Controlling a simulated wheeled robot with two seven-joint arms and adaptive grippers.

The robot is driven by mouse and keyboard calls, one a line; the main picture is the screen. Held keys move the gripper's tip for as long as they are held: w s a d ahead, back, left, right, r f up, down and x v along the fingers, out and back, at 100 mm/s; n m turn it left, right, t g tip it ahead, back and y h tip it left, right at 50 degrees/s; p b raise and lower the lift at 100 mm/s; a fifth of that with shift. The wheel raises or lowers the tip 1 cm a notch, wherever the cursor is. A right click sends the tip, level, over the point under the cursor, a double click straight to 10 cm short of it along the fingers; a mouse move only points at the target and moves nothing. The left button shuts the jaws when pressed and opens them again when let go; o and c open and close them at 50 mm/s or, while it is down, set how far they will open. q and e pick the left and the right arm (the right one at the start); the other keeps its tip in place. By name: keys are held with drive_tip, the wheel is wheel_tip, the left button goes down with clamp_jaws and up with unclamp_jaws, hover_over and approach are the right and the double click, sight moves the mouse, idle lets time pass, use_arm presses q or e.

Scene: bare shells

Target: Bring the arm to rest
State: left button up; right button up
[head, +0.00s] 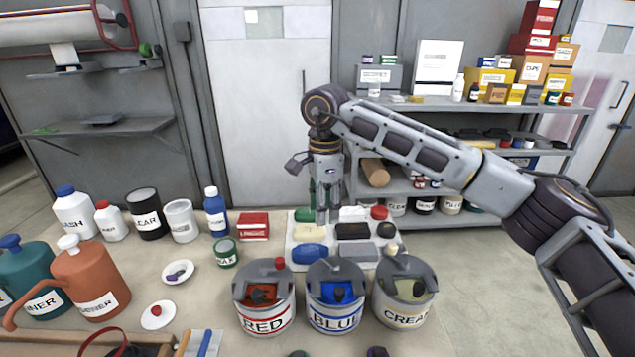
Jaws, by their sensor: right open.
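My right arm reaches in from the right side and bends down at the wrist. My right gripper (328,213) points downward, open, over the back part of a white tray (298,262) on the table. I see nothing held between its fingers. The gripper hides part of the tray's back. Whether its fingertips touch anything there I cannot tell. My left gripper does not show.
Three lidded pots stand in front of the tray: RED (265,322), BLUE (336,322) and CREAM (405,317). A red box (254,226), a green tin (224,253) and a blue bottle (216,212) stand left. A loaded shelf (470,104) is behind. Bare table shows left of the RED pot.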

use_arm(q)
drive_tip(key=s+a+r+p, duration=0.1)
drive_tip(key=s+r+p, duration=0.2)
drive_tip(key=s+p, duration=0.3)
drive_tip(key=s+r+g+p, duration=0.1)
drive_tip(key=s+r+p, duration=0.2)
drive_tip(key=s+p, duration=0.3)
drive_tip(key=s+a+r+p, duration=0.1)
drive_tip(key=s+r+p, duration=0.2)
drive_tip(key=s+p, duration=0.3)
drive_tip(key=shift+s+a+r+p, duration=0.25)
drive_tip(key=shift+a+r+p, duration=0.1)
drive_tip(key=shift+p, duration=1.5)
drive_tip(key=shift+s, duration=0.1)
